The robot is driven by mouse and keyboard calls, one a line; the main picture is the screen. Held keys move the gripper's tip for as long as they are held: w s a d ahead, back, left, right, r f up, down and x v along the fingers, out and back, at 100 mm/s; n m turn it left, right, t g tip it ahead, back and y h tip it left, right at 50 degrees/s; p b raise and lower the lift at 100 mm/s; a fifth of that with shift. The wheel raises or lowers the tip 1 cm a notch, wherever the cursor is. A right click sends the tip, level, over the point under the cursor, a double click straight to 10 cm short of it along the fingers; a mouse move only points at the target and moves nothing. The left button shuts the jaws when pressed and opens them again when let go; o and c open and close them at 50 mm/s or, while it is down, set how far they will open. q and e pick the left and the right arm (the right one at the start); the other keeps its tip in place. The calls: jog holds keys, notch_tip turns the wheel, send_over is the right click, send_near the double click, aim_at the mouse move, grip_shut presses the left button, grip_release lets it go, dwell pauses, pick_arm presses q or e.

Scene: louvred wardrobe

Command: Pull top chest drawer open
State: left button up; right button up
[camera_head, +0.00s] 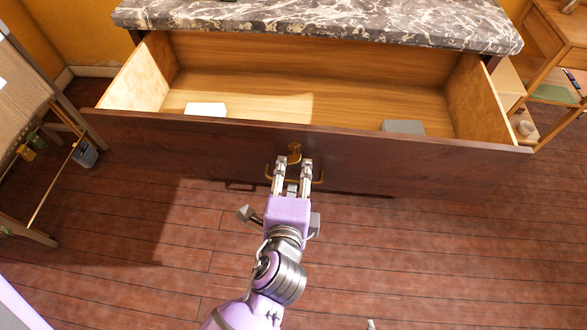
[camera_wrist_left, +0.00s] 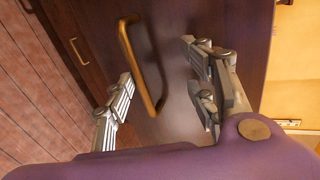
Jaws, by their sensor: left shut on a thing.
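The top chest drawer (camera_head: 200,145) has a dark wood front and a light wood inside, and stands well out from under the marble top (camera_head: 330,20). Its brass handle (camera_head: 320,178) is on the middle of the front. My left gripper (camera_head: 293,170) is at this handle and shut on it. In the left wrist view the brass handle (camera_wrist_left: 143,70) runs between the two fingers of the left gripper (camera_wrist_left: 165,100). Only a small grey tip (camera_head: 371,324), perhaps of my right gripper, shows at the bottom edge of the head view.
A white block (camera_head: 206,109) and a grey block (camera_head: 403,127) lie in the drawer. An easel-like wooden stand (camera_head: 40,150) is at the left, with a small bucket (camera_head: 85,155). A wooden shelf unit (camera_head: 550,40) is at the right. The plank floor (camera_head: 430,250) in front is clear.

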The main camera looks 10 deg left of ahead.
pick_arm(q)
jog(key=shift+s+d+r, duration=0.1)
jog(key=shift+s+r, duration=0.95)
jog(key=shift+r, duration=0.05)
jog(key=shift+c, duration=0.2)
jog(key=s, duration=0.2)
jog(key=shift+s, duration=0.4)
jog(key=shift+p, duration=0.45)
